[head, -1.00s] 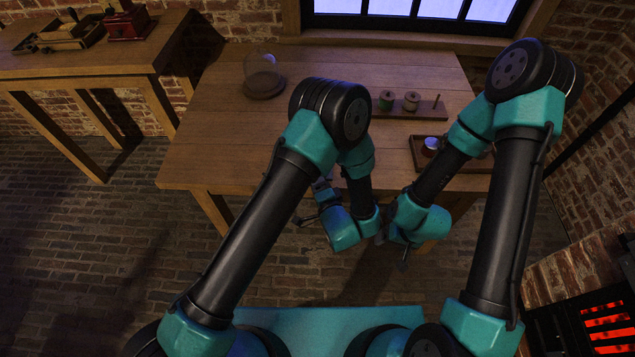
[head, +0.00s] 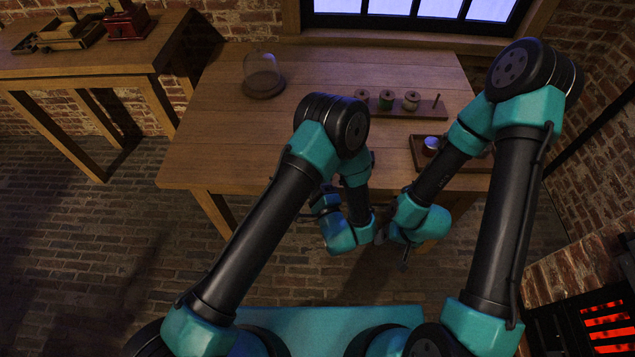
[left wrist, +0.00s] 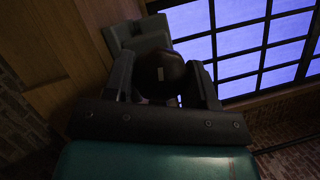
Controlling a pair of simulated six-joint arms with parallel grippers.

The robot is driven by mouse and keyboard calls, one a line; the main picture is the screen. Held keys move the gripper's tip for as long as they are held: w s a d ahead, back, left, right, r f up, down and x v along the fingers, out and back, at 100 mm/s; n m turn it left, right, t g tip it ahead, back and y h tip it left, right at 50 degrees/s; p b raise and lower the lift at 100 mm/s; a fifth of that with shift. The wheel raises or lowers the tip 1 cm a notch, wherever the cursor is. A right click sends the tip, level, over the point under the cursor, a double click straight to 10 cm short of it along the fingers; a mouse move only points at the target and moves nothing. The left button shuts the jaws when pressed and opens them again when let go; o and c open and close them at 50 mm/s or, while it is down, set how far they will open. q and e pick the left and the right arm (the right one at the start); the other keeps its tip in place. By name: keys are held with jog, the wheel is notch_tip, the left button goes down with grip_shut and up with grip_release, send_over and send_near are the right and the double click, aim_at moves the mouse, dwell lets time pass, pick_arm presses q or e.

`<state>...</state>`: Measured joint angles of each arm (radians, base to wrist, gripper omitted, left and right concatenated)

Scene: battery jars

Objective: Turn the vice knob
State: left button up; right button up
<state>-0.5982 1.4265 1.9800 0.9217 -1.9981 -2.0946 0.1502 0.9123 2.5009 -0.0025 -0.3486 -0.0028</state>
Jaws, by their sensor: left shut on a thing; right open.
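A dark round knob (left wrist: 160,68) sits between the two fingers of my left gripper (left wrist: 163,80) in the left wrist view. The fingers are shut on it, one on each side. A grey block (left wrist: 143,38), perhaps part of the vice, shows just behind the knob. In the head view my left arm covers the vice and knob at the table's front edge. My right gripper (head: 404,258) hangs in front of the table, small and dark, open and apart from the vice.
The wooden table (head: 240,150) is mostly clear on its left. A glass dome (head: 263,72) stands at the back left. A spool rack (head: 425,112) is at the back right, and a tray (head: 418,155) with a cup (head: 430,146) is nearer. My two wrists are close together.

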pick_arm(q)
jog(key=o, duration=0.9)
jog(key=shift+n, duration=0.3)
